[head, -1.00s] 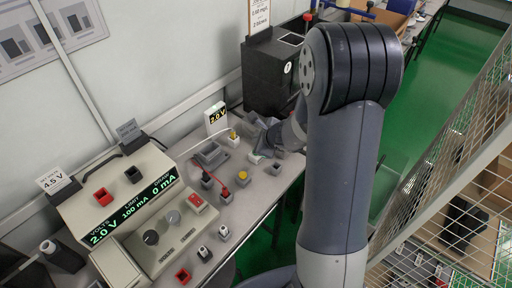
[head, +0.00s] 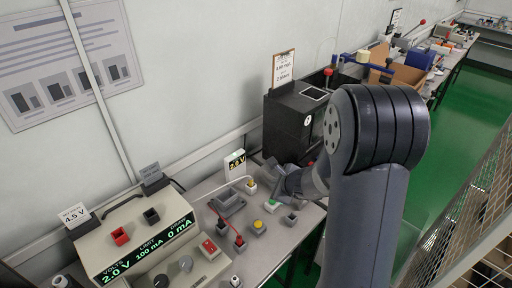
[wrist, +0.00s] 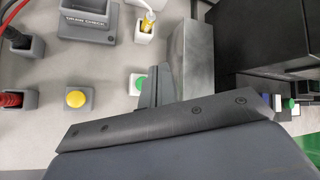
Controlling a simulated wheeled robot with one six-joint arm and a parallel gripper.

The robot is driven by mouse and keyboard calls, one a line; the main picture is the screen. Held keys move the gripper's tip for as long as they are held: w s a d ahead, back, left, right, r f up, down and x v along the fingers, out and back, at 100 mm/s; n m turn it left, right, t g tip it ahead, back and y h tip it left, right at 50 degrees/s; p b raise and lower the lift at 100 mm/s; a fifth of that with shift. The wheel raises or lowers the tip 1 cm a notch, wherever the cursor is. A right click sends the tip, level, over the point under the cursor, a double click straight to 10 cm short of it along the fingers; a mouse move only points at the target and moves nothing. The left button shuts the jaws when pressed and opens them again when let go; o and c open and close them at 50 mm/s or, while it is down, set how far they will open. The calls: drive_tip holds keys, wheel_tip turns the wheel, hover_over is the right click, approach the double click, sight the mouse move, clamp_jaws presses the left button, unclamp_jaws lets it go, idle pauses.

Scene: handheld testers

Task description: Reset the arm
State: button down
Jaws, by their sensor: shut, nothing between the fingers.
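My gripper (head: 283,183) is above the bench at its right part, between the black box and the small grey blocks. In the wrist view its fingers (wrist: 158,85) are together with nothing between them. A small white block with a green button (wrist: 138,84) sits close beside the fingertips; it shows in the head view (head: 271,205) just below the gripper. The arm hides part of the bench behind it.
The power supply (head: 150,240) reads 2.0 V and 0 mA. A yellow button (wrist: 75,98) sits on a grey block. The black box (head: 292,128) stands behind the gripper. A wire mesh railing (head: 470,215) runs along the right. Green floor (head: 480,120) is clear.

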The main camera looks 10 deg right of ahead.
wheel_tip(320, 180, down, 2)
drive_tip(key=shift+f+b, duration=0.1)
drive_tip(key=shift+b, duration=0.65)
drive_tip(key=r+p, duration=0.1)
drive_tip(key=p, duration=0.2)
drive_tip(key=shift+r+p, duration=0.3)
drive_tip(key=shift+p, duration=0.05)
drive_tip(key=shift+r+p, duration=1.8)
drive_tip(key=shift+r, duration=0.55)
drive_tip(key=shift+f, duration=0.1)
wheel_tip(320, 180, down, 6)
drive_tip(key=b, duration=0.4)
drive_tip(key=shift+b, duration=0.4)
drive_tip(key=b, duration=0.2)
drive_tip(key=shift+f+b, duration=0.25)
drive_tip(key=shift+b, duration=0.05)
